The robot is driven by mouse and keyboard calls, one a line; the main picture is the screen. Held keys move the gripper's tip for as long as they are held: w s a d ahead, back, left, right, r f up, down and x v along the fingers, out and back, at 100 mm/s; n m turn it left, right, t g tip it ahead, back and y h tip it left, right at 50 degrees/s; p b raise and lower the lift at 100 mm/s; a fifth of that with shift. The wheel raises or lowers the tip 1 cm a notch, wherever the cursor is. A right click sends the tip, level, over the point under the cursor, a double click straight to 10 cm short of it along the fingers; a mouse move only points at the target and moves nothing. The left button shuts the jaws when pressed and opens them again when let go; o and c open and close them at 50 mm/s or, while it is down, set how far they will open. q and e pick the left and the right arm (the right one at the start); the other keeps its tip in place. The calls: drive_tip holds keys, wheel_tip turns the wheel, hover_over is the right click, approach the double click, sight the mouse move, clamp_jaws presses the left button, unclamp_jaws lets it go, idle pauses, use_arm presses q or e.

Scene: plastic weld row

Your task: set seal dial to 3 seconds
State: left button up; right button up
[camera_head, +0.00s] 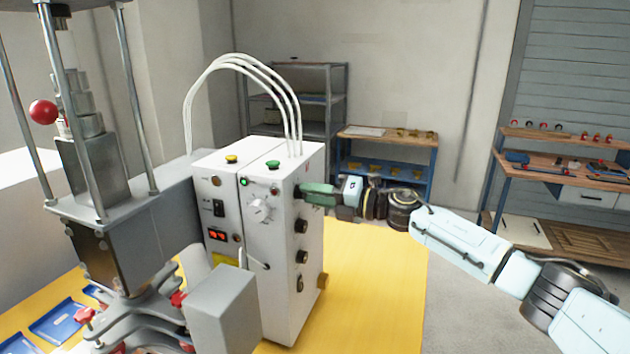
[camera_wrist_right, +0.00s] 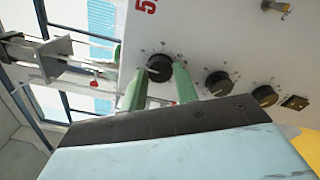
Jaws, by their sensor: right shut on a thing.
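The white control box (camera_head: 283,240) stands on the yellow table, with a column of black dials on its right side face. My right gripper (camera_head: 304,192) reaches in from the right at the topmost dial of that column, which it hides in the head view. In the right wrist view, the green fingers of my right gripper (camera_wrist_right: 158,82) stand on either side of a black dial (camera_wrist_right: 160,68) and are shut on it. Small marks ring the dial, too small to read. Two more black dials, a middle one (camera_wrist_right: 218,83) and a farther one (camera_wrist_right: 265,96), sit beside it. My left gripper is not in view.
A grey press (camera_head: 130,240) with a red ball knob (camera_head: 43,111) stands left of the box. White hoses (camera_head: 240,62) arch from the box top. Blue trays (camera_head: 58,322) lie at the lower left. A workbench (camera_head: 570,165) stands at the far right, with open floor before it.

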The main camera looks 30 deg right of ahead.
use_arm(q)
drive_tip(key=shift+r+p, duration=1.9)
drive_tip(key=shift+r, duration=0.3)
use_arm(e)
drive_tip(key=shift+m, duration=2.1)
drive_tip(key=o, duration=1)
drive_tip(key=shift+c, duration=0.2)
drive_tip(key=shift+d, duration=0.1)
use_arm(q)
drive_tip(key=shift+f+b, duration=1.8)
drive_tip(key=shift+b, duration=0.05)
use_arm(e)
drive_tip(key=v, duration=1.3)
drive_tip(key=shift+s, duration=0.15)
